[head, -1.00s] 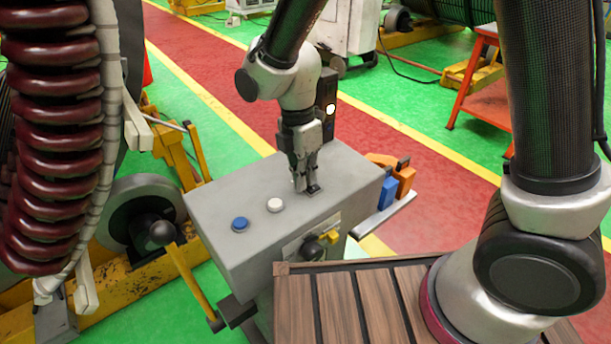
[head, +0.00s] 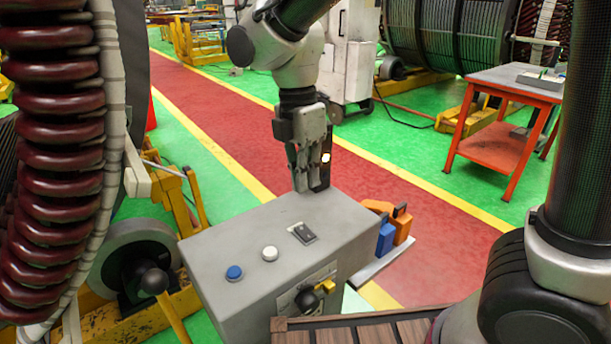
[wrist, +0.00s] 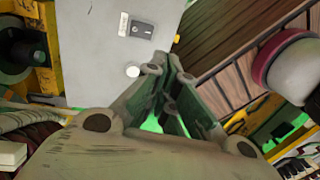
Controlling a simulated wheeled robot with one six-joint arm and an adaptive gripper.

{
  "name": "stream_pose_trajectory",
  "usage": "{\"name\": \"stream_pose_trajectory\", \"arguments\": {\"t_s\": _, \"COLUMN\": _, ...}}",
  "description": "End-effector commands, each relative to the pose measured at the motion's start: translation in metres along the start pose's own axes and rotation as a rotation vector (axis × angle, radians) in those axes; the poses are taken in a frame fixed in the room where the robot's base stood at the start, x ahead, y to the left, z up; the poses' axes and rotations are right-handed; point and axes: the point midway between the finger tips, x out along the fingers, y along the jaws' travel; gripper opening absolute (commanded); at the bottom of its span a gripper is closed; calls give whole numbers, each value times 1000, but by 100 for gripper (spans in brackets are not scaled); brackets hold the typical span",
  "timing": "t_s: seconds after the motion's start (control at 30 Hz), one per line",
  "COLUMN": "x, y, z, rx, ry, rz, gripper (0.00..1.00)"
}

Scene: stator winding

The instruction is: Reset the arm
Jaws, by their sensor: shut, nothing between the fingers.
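My gripper (head: 302,186) is shut and empty, pointing down above the back edge of a grey control box in the head view. It is apart from the box top (head: 225,240). A dark rocker switch (head: 303,233) sits on the box top, with a white button (head: 269,254) and a blue button (head: 234,272) to its left. In the wrist view my gripper's fingers (wrist: 170,62) meet at their tips. The switch (wrist: 142,29) and the white button (wrist: 132,71) show beyond them.
Large dark red coils (head: 55,150) stand at the left. Blue and orange holders (head: 397,230) hang on the box's right side. A brown slatted surface (head: 350,331) lies in front. A red table (head: 505,120) stands at the back right; the red walkway between is clear.

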Motion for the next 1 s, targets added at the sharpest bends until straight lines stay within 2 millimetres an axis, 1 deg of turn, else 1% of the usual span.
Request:
{"name": "stream_pose_trajectory", "arguments": {"t_s": 0.27, "x": 0, "y": 0, "z": 0, "rx": 1, "ry": 0, "rz": 0, "gripper": 0}}
{"name": "stream_pose_trajectory", "arguments": {"t_s": 0.37, "x": 0, "y": 0, "z": 0, "rx": 43, "ry": 0, "rz": 1, "gripper": 0}}
{"name": "stream_pose_trajectory", "arguments": {"t_s": 0.47, "x": 0, "y": 2, "z": 0, "rx": 161, "ry": 1, "rz": 6, "gripper": 0}}
{"name": "stream_pose_trajectory", "arguments": {"t_s": 0.53, "x": 5, "y": -1, "z": 1, "rx": 282, "ry": -3, "rz": 2, "gripper": 0}}
{"name": "stream_pose_trajectory", "arguments": {"t_s": 0.6, "x": 12, "y": -10, "z": 5, "rx": 418, "ry": -12, "rz": -8, "gripper": 0}}
{"name": "stream_pose_trajectory", "arguments": {"t_s": 0.67, "x": 12, "y": -19, "z": 10, "rx": 541, "ry": -12, "rz": -2, "gripper": 0}}
{"name": "stream_pose_trajectory", "arguments": {"t_s": 0.77, "x": 6, "y": -39, "z": 35, "rx": 791, "ry": 10, "rz": 28, "gripper": 0}}
{"name": "stream_pose_trajectory", "arguments": {"t_s": 0.8, "x": 2, "y": -49, "z": 49, "rx": 901, "ry": 26, "rz": 44, "gripper": 0}}
{"name": "stream_pose_trajectory", "arguments": {"t_s": 0.87, "x": -4, "y": -64, "z": 69, "rx": 1058, "ry": 52, "rz": 67, "gripper": 0}}
{"name": "stream_pose_trajectory", "arguments": {"t_s": 0.9, "x": -8, "y": -75, "z": 83, "rx": 1160, "ry": 73, "rz": 85, "gripper": 0}}
{"name": "stream_pose_trajectory", "arguments": {"t_s": 0.97, "x": -13, "y": -94, "z": 104, "rx": 1314, "ry": 108, "rz": 114, "gripper": 0}}
{"name": "stream_pose_trajectory", "arguments": {"t_s": 1.0, "x": -16, "y": -108, "z": 119, "rx": 1417, "ry": 134, "rz": 136, "gripper": 0}}
